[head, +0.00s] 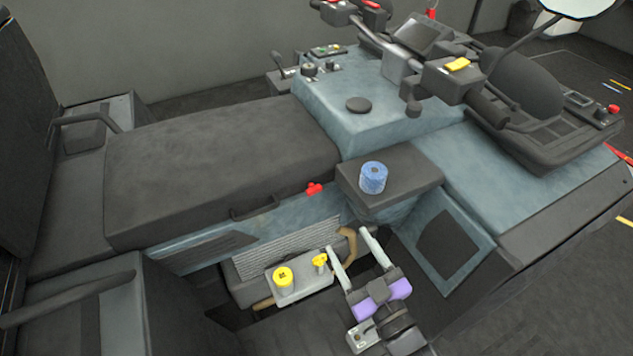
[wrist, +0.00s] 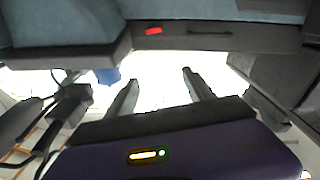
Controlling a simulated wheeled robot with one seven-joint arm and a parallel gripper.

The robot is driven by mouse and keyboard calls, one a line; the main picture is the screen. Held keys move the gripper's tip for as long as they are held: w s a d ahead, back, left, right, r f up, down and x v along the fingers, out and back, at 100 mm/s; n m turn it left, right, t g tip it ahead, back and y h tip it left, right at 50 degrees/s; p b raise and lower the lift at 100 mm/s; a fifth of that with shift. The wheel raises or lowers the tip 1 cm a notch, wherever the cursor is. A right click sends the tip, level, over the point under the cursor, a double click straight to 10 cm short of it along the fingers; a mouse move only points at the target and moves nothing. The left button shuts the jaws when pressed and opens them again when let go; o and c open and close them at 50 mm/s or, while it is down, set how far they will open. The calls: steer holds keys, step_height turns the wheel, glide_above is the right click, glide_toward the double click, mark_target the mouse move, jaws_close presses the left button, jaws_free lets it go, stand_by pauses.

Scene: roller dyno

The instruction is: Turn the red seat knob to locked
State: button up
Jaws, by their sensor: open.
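The red seat knob (head: 314,188) is a small red piece on the side of the vehicle, just below the front edge of the long dark seat (head: 220,160). It also shows in the wrist view as a red bar, slightly tilted, on the dark side panel (wrist: 154,31). My gripper (head: 350,242) is open and empty. It is below and to the right of the knob, apart from it. In the wrist view its two fingers (wrist: 158,78) point toward the panel, with the knob beyond and above them. Which setting the knob is in cannot be told.
A blue roll (head: 373,178) stands on a dark ledge right of the knob. A grey box with yellow caps (head: 298,280) sits left of my gripper. A dark handle (head: 254,207) is left of the knob. Handlebars (head: 430,65) rise at the back.

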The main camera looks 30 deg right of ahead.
steer(key=shift+g, duration=0.4)
steer(key=w+f, duration=0.1)
steer(key=w, duration=0.5)
steer(key=w+d+f, duration=0.1)
steer(key=w, duration=0.6)
steer(key=w+d+f, duration=0.1)
steer(key=w, duration=0.5)
steer(key=shift+w+d+f+p, duration=0.2)
steer(key=shift+d+f+p, duration=0.05)
steer(key=shift+f+p, duration=0.1)
steer(key=shift+c, duration=0.4)
steer(key=shift+d, duration=0.1)
jaws_close()
